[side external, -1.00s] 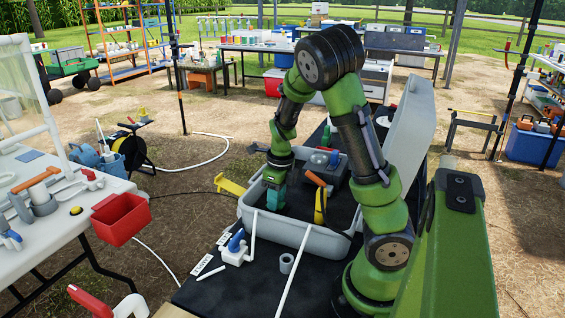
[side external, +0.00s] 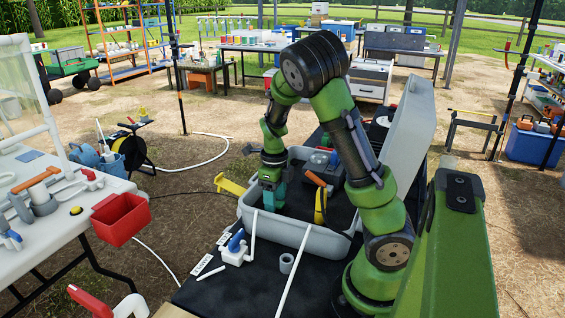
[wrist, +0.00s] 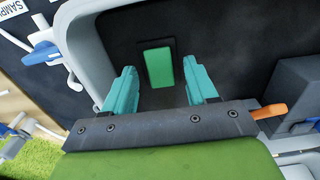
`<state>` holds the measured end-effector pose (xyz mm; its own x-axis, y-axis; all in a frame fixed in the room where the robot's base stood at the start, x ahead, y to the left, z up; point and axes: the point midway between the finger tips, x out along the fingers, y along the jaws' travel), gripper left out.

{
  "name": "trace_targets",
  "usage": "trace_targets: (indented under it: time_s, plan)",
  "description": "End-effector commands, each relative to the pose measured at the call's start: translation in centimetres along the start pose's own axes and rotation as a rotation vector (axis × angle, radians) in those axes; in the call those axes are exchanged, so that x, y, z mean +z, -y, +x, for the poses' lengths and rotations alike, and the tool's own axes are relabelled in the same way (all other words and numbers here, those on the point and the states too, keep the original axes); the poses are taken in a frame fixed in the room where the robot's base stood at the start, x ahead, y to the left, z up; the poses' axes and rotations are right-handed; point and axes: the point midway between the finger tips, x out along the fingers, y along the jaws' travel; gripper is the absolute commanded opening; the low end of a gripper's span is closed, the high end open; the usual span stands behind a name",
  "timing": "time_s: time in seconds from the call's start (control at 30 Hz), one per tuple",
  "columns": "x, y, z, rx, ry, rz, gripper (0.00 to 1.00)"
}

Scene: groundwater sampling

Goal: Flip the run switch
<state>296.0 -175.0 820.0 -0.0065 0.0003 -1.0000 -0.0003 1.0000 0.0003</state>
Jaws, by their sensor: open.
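In the wrist view a green rocker switch (wrist: 159,68) in a dark frame sits on the black panel inside the case. I take it to be the run switch. My gripper (wrist: 161,84) is open, with one teal finger to each side of the switch in that view. No object is between the fingers. I cannot tell how far the fingertips are from the panel. In the side external view my gripper (side external: 270,203) points down into the grey case (side external: 290,232) near its left end. The switch is hidden there.
A blue-handled white valve (side external: 236,249) stands in front of the case, on the black tabletop. A grey ring (side external: 287,263) lies next to a white tube (side external: 293,270). Inside the case are a yellow tool (side external: 320,206) and a dark unit. The case lid (side external: 411,125) stands open at right.

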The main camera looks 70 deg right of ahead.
Motion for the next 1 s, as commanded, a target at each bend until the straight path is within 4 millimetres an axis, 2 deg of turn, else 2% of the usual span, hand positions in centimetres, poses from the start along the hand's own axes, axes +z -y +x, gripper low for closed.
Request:
trace_targets:
  time_s: [0.17, 0.5, 0.7, 0.83, 1.0]
  plan:
    - [0.1, -0.1, -1.9, 0.0, 0.006, -0.003, 0.57]
    - [0.2, -0.1, -10.1, 0.001, 0.009, -0.005, 0.57]
    - [0.1, 0.0, -14.2, 0.0, 0.006, -0.001, 0.57]
    - [0.1, 0.0, -15.8, -0.001, 0.003, -0.001, 0.57]
    - [0.0, 0.0, -16.8, 0.0, 0.001, 0.0, 0.57]
